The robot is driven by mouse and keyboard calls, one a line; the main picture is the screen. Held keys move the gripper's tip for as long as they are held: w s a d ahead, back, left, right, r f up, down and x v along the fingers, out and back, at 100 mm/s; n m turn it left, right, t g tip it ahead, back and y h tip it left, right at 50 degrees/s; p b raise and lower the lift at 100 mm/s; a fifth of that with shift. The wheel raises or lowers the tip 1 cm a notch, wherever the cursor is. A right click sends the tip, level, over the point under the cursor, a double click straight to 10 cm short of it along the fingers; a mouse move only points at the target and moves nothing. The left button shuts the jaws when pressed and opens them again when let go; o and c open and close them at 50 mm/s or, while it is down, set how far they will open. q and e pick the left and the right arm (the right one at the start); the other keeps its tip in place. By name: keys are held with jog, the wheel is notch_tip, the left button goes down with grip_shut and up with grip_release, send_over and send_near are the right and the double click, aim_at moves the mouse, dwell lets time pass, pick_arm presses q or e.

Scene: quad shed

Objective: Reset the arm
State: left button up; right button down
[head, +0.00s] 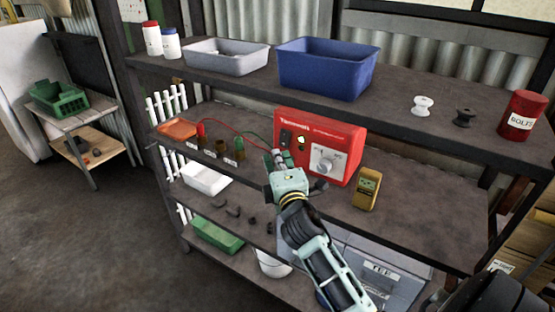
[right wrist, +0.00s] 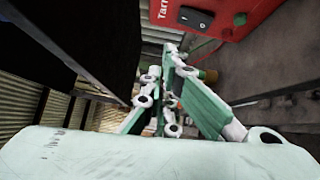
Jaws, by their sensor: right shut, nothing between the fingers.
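My right arm reaches in from the lower right in the head view. My right gripper (head: 279,156) is shut and empty, in front of the left part of a red box (head: 345,137) with a dial and a switch, on the middle shelf. The right wrist view also shows the shut fingers (right wrist: 172,92), with the red box (right wrist: 225,12) close above them. The fingertips hide part of the box's lower left side. I cannot tell whether they touch it. My left gripper is in neither view.
Left of the box stand small terminals (head: 221,147) with red and green wires, and an orange tray (head: 178,129). A yellow meter (head: 367,189) stands to the right. The upper shelf edge (head: 400,137) runs above, holding a blue bin (head: 325,72). The middle shelf is clear at right.

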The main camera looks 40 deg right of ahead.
dwell(0.6)
jog(key=s+a+f+m+g+y, duration=0.1)
jog(key=a+f+g, duration=0.1)
jog(key=f, duration=0.9)
jog(key=s+a+f+m+g+y, duration=0.1)
jog(key=a+f+g+y, duration=0.1)
jog(key=f, duration=0.9)
jog(key=s+a+f+m+g+y, duration=0.1)
jog(key=s+a+f+m+g, duration=0.15)
jog(key=s+f, duration=0.6)
jog(key=s+a+f+m+g+y, duration=0.1)
jog(key=s+a+f+g, duration=0.15)
jog(key=f, duration=1.05)
jog(key=s+a+f+m+g+y, duration=0.1)
jog(key=s+a+f+m+g, duration=0.1)
jog(key=s+f, duration=0.7)
jog(key=s+a+f+m+g, duration=0.1)
jog(key=s+a+f+g, duration=0.15)
jog(key=s+f, duration=0.6)
jog(key=s+a+f+m+g, duration=0.1)
jog(key=s, duration=1)
jog(key=s+a+f+m+g+y, duration=0.1)
jog(key=s+f+m, duration=0.1)
jog(key=s, duration=0.9)
jog(key=shift+a+f+g, duration=0.3)
jog(key=shift+g, duration=0.05)
